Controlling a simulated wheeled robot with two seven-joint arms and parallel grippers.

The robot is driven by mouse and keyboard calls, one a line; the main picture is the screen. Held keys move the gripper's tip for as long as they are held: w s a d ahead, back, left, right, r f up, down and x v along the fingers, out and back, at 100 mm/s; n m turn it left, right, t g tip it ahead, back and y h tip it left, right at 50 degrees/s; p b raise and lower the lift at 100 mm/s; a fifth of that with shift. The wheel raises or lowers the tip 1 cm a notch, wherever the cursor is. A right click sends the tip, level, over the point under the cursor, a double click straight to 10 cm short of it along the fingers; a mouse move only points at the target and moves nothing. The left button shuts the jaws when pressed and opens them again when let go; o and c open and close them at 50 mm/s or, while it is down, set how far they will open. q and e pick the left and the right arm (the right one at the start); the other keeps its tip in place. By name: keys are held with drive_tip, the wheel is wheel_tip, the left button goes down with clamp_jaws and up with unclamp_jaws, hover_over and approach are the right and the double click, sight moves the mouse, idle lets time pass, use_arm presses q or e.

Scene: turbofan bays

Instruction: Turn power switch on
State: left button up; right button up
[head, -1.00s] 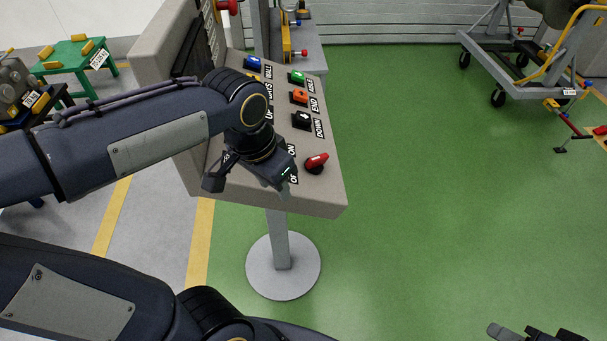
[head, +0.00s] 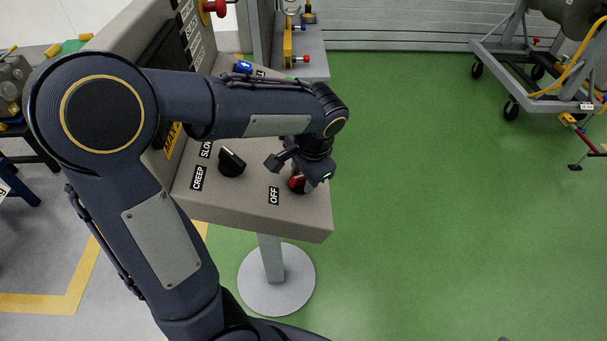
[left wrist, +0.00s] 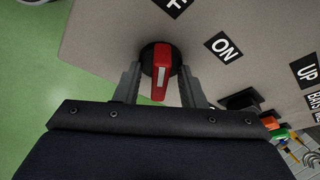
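The power switch is a red rotary knob with a white mark on a round black base, on the sloped grey control panel. It shows in the left wrist view (left wrist: 161,72) and, partly covered by my gripper, in the head view (head: 296,184). The OFF label (head: 274,195) is left of it in the head view. The ON label (left wrist: 223,47) shows right of it in the left wrist view. My left gripper (head: 302,180) is at the knob. In the left wrist view its fingers (left wrist: 158,83) are apart, one on each side, with gaps to the red handle. My right gripper is not visible.
The grey control panel (head: 240,208) stands on a post with a round base (head: 276,290). A black selector knob (head: 231,161) is left of the switch, by the CREEP label. My left arm hides many buttons. Green floor (head: 430,220) to the right is clear.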

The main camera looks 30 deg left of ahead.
use_arm(q)
drive_tip(key=shift+c, duration=0.5)
clamp_jaws()
drive_tip(key=m+p, duration=0.3)
drive_tip(key=shift+r+g+h, duration=0.2)
drive_tip(key=shift+g+h, duration=0.1)
drive_tip(key=shift+h, duration=0.1)
drive_tip(key=m+g+h+p, duration=0.1)
drive_tip(key=m+p, duration=0.1)
drive_tip(key=m, duration=0.1)
drive_tip(key=shift+w, duration=0.1)
drive_tip(key=m+g+p, duration=0.1)
drive_tip(key=m+p, duration=0.1)
drive_tip(key=m, duration=0.1)
drive_tip(key=shift+a+m+p, duration=0.1)
drive_tip(key=shift+m+p, duration=0.25)
drive_tip(key=shift+m, duration=0.05)
drive_tip(key=shift+w+f+m+g+h+p, duration=0.15)
drive_tip(key=shift+m+g+p, duration=0.25)
drive_tip(key=shift+m, duration=0.35)
drive_tip(key=shift+s+m+g+h+p, duration=0.1)
drive_tip(key=shift+m+g+h+p, duration=0.1)
drive_tip(key=shift+m+p, duration=0.4)
drive_tip(key=shift+m, duration=0.35)
